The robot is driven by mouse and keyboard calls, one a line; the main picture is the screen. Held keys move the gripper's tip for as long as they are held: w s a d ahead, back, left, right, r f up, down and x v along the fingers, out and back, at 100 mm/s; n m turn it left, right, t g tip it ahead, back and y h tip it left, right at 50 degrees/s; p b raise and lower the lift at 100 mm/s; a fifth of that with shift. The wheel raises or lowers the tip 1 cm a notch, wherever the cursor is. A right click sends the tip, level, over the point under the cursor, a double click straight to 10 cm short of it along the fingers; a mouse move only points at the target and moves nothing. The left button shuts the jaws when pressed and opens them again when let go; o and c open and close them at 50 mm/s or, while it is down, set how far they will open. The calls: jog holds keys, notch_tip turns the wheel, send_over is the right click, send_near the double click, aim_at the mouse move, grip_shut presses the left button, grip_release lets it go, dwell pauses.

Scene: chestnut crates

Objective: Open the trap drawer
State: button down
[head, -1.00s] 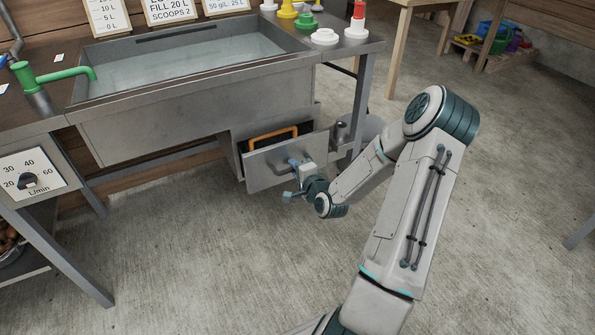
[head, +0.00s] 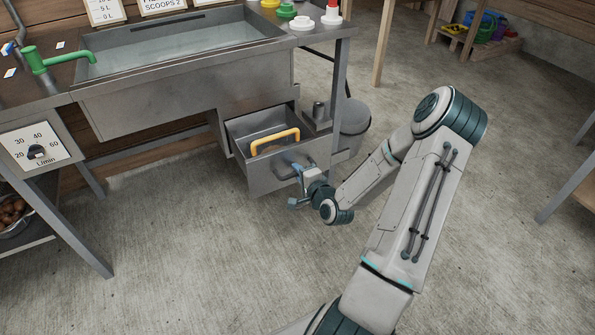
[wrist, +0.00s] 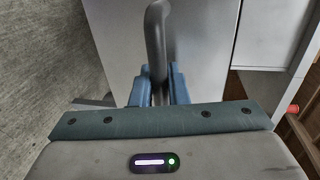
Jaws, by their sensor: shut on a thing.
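The trap drawer (head: 262,176) is a grey metal drawer under the sink, pulled well out, with its inside showing. A yellow-orange handle (head: 275,141) stands up inside it. My gripper (head: 296,167) is at the right part of the drawer's front. In the wrist view my gripper (wrist: 159,88) has its two blue fingers on either side of the drawer's dark curved bar handle (wrist: 156,40), shut on it. The drawer front (wrist: 205,50) fills the middle of that view.
The sink (head: 190,85) is above the drawer, with a green tap (head: 55,60) at left. A grey bucket (head: 355,122) stands right of the drawer by a table leg (head: 340,90). The concrete floor in front is clear.

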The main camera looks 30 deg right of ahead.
jog(key=c, duration=1.5)
grip_release()
jog(key=shift+s, duration=0.1)
jog(key=p+v, duration=0.6)
jog(key=v, duration=0.7)
jog(key=shift+s, duration=0.3)
jog(key=shift+r, duration=0.1)
